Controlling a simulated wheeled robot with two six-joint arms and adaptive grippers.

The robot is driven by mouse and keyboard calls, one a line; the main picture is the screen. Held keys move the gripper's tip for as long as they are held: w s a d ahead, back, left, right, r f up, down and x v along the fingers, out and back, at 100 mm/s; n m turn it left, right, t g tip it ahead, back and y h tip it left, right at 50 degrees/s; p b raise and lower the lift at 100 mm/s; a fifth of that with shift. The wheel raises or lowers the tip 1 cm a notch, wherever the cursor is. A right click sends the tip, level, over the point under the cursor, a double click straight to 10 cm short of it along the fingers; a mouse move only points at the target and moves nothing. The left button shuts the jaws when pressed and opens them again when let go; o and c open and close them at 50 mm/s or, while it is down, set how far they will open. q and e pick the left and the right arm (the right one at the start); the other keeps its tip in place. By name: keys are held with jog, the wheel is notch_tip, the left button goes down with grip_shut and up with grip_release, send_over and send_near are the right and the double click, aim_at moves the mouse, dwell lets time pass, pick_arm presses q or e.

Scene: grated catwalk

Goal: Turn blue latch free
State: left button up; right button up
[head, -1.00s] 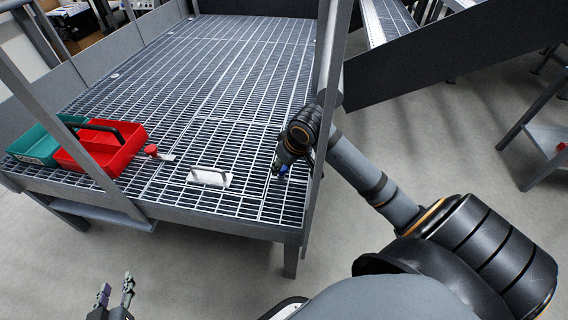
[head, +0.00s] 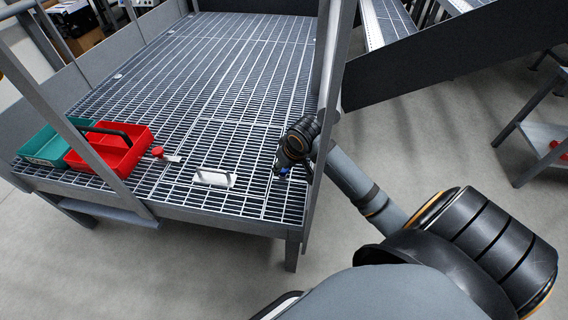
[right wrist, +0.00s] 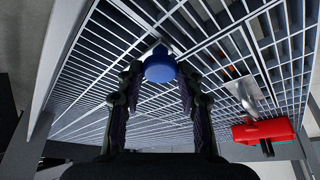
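The blue latch shows in the right wrist view as a round blue knob (right wrist: 160,68) near the fingertips, above the grating. In the head view only a small blue patch (head: 283,171) of it shows beneath my right gripper (head: 287,165). In the right wrist view my right gripper (right wrist: 160,78) has its two fingers apart, one on each side of the knob. A narrow gap seems to show on both sides, so contact is not visible. My left gripper is out of view.
A grey post (head: 323,110) stands close beside my right gripper. On the grated platform (head: 235,142) are a white handle plate (head: 213,178), a red knob (head: 157,152), a red tray (head: 128,158) with a black handle and a green tray (head: 45,150). The grating behind is clear.

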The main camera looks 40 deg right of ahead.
jog(key=o, duration=0.5)
jog(key=shift+f, duration=0.15)
jog(key=shift+c, duration=0.2)
jog(key=shift+s, duration=0.1)
jog(key=v, duration=0.7)
jog(key=shift+r, duration=0.3)
